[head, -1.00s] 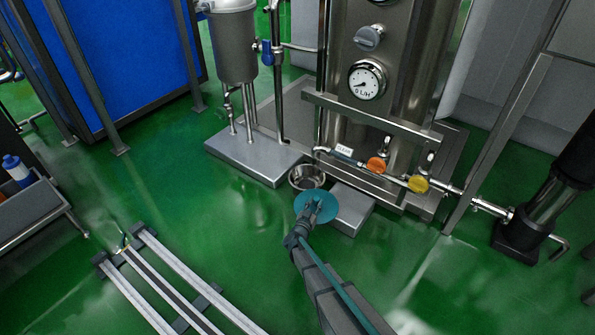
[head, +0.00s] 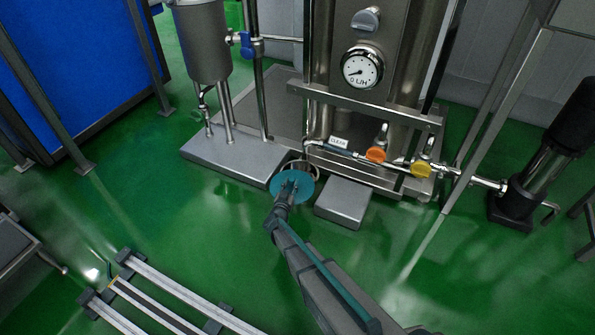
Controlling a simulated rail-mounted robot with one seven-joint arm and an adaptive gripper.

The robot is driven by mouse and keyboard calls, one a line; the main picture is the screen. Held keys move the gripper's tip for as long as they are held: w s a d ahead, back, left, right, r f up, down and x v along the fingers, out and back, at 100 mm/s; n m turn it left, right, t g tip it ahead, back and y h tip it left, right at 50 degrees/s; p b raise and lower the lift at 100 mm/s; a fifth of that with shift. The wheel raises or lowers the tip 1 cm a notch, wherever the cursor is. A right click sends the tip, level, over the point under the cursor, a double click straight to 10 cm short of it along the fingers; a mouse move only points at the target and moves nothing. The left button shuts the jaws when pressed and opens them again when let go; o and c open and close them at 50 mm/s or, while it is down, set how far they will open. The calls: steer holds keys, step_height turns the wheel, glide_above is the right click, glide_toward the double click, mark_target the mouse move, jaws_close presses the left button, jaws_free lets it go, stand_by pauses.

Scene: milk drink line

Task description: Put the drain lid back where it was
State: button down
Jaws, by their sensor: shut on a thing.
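The drain lid (head: 303,191) is a round teal disc. My gripper (head: 290,187) is shut on it, coming from the front, and covers part of its face. The drain (head: 300,163) is a metal bowl at the foot of the steel machine. The lid overlaps most of the drain in this view, and only the drain's far and right rim shows behind it. I cannot tell whether the lid touches the rim or is held above it.
A low grey step (head: 342,204) stands close to the right of the drain. A steel plinth (head: 230,163) is close to its left. Pipes with an orange knob (head: 376,155) and a yellow knob (head: 421,169) run behind. Green floor in front is clear, with rails (head: 180,292) at lower left.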

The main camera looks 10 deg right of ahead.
mark_target(298, 171)
steer(key=b+x, duration=0.1)
steer(key=x, duration=0.3)
steer(key=f+b+x, duration=0.1)
steer(key=b+x, duration=0.1)
steer(key=x, duration=0.3)
steer(key=f+b+x, duration=0.1)
steer(key=b+x, duration=0.1)
steer(key=x, duration=0.2)
steer(key=shift+f, duration=0.35)
steer(key=shift+f, duration=0.4)
steer(key=shift+f, duration=0.2)
steer(key=c, duration=0.8)
jaws_free()
steer(key=shift+c, duration=0.2)
